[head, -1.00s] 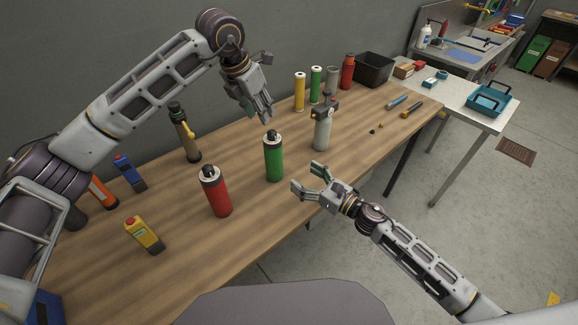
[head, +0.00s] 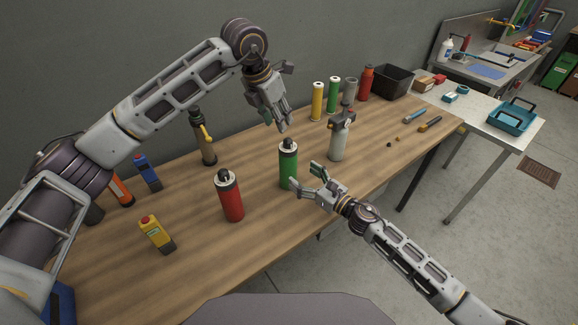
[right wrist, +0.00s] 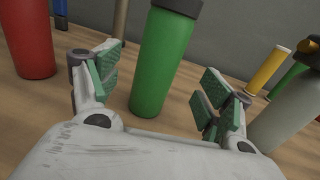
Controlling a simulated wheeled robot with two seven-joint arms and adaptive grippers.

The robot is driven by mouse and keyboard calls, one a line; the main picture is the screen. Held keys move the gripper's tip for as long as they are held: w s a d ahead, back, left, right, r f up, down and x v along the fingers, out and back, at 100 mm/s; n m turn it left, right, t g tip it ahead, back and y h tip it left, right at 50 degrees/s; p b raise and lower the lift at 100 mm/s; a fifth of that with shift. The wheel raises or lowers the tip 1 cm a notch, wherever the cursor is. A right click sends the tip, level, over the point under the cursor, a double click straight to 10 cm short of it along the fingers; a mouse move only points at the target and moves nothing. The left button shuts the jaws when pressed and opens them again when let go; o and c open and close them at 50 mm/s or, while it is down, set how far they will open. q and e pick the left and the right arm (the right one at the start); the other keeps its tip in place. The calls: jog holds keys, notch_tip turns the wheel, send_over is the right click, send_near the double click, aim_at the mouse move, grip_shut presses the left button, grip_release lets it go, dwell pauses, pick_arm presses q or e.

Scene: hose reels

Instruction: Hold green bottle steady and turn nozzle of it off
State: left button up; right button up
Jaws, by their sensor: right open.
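The green bottle (head: 288,168), with a black and grey nozzle top (head: 288,147), stands upright on the wooden table. In the right wrist view the green bottle (right wrist: 163,60) stands ahead, between the spread fingers, with its top cut off by the frame. My right gripper (head: 306,178) is open and empty, low in front of the bottle and close to it. Its green-padded fingers show in the right wrist view (right wrist: 160,90). My left gripper (head: 282,126) is above and behind the bottle, pointing down, apart from the nozzle. Its finger gap is hard to judge.
A red bottle (head: 230,197) stands left of the green one and a grey spray bottle (head: 339,140) right of it. A yellow box-shaped tool (head: 156,234) is at front left. Several cylinders and a black bin (head: 390,80) stand at the back right. The front-middle tabletop is clear.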

aim_at(295, 170)
jog(key=shift+x, duration=3.65)
